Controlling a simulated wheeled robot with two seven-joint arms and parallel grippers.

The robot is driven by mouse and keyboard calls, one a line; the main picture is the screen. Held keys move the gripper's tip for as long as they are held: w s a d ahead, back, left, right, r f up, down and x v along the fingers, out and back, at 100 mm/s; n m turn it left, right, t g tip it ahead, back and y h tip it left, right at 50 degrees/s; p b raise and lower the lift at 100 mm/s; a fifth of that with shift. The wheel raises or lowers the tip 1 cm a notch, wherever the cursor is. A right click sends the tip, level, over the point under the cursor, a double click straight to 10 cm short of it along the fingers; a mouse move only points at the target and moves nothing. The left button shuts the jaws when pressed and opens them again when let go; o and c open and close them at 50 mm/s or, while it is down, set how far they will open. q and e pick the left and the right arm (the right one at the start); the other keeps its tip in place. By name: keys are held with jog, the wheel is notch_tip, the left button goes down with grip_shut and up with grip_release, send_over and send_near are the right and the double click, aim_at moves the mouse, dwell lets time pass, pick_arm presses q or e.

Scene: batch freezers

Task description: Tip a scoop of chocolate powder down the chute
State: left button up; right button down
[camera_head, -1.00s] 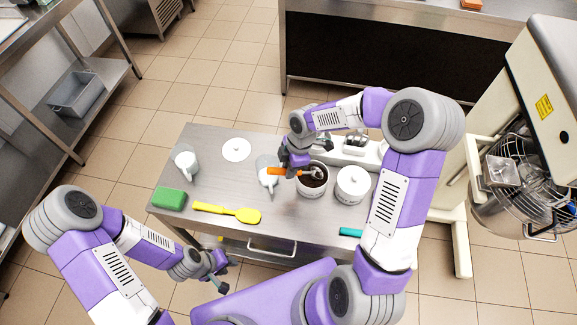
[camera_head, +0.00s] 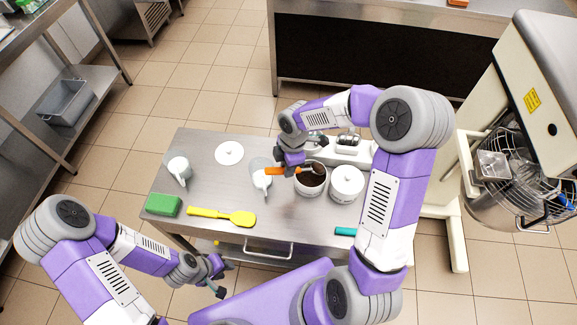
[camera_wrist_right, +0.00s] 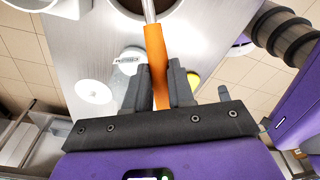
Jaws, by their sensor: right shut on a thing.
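My right gripper (camera_head: 283,168) is shut on the orange handle of a scoop (camera_head: 275,171). The handle also shows between the fingers in the right wrist view (camera_wrist_right: 155,60), with a metal shaft beyond it. The scoop's head is at the mouth of a white tub of dark brown powder (camera_head: 311,184); how much it holds is too small to tell. A metal chute (camera_head: 492,165) sits on the wire guard of the mixer at the right, far from the scoop. My left gripper (camera_head: 222,277) is open and empty, in front of the table's near edge.
On the steel table (camera_head: 200,190) are a green sponge (camera_head: 163,205), a yellow spatula (camera_head: 235,217), a white mug (camera_head: 179,170), a white lid (camera_head: 229,152), a clear jug (camera_head: 260,175), a lidded white tub (camera_head: 346,184) and a white scale (camera_head: 350,152).

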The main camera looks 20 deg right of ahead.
aim_at(278, 168)
jog(key=shift+a+r+p, duration=0.15)
jog(key=shift+r+p, duration=0.3)
jog(key=shift+r, duration=0.25)
jog(key=shift+a+r+p, duration=0.1)
jog(key=shift+r+p, duration=0.35)
jog(key=shift+r, duration=0.25)
jog(key=shift+a+f+b, duration=0.2)
jog(key=shift+a+b, duration=0.05)
jog(key=shift+b, duration=0.25)
jog(key=shift+a+f+h+b, duration=0.1)
jog(key=shift+a+h+b, duration=0.4)
jog(key=shift+h+b, duration=0.25)
jog(key=shift+w+a+h, duration=0.1)
jog(key=shift+a+h, duration=0.3)
jog(key=shift+h, duration=0.35)
jog(key=shift+a+r+h+b, duration=0.25)
jog(key=shift+h+b, duration=0.1)
jog(key=shift+h, duration=0.15)
